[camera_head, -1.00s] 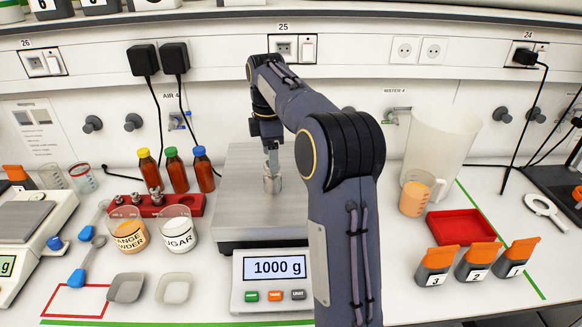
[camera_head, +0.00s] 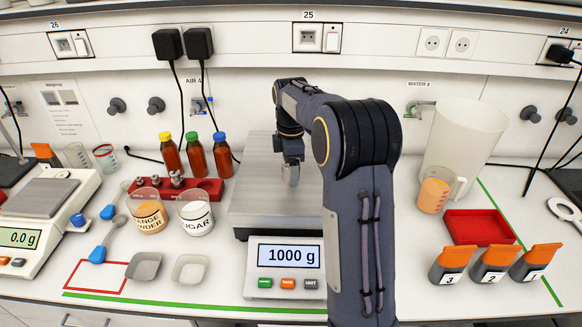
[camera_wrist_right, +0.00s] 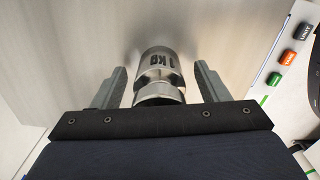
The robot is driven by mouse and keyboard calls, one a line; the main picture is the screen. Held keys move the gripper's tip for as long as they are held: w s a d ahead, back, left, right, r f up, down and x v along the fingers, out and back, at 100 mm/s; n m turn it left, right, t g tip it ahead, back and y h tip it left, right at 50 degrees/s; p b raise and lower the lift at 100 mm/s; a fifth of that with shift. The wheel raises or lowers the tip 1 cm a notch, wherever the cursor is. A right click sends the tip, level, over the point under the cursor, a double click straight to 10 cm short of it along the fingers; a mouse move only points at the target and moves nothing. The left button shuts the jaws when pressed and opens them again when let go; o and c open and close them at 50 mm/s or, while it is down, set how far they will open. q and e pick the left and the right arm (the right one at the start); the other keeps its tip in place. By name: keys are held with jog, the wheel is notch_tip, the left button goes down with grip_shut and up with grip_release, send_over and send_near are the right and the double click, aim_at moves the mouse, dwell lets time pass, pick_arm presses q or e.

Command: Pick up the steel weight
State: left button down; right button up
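The steel weight (camera_head: 292,178), a shiny cylinder with a narrower neck and knob, stands on the plate of the large scale (camera_head: 255,190). The scale's display reads 1000 g. In the right wrist view the weight (camera_wrist_right: 160,65) shows "1 KG" and sits between the two fingers. My right gripper (camera_head: 292,164) is lowered over it from above. In the right wrist view my right gripper (camera_wrist_right: 160,88) is open, with a narrow gap between each finger and the weight. In the head view the gripper hides the weight's upper part. My left gripper is not in view.
A red block with small weights (camera_head: 205,188), several bottles (camera_head: 196,158), and orange powder (camera_head: 150,217) and sugar (camera_head: 197,218) beakers stand left of the scale. A red tray (camera_head: 480,227), a juice beaker (camera_head: 434,194) and numbered containers (camera_head: 496,262) stand right.

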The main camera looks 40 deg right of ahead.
grip_shut()
jog(key=shift+r, duration=0.1)
jog(key=shift+w, duration=0.1)
dwell(0.3)
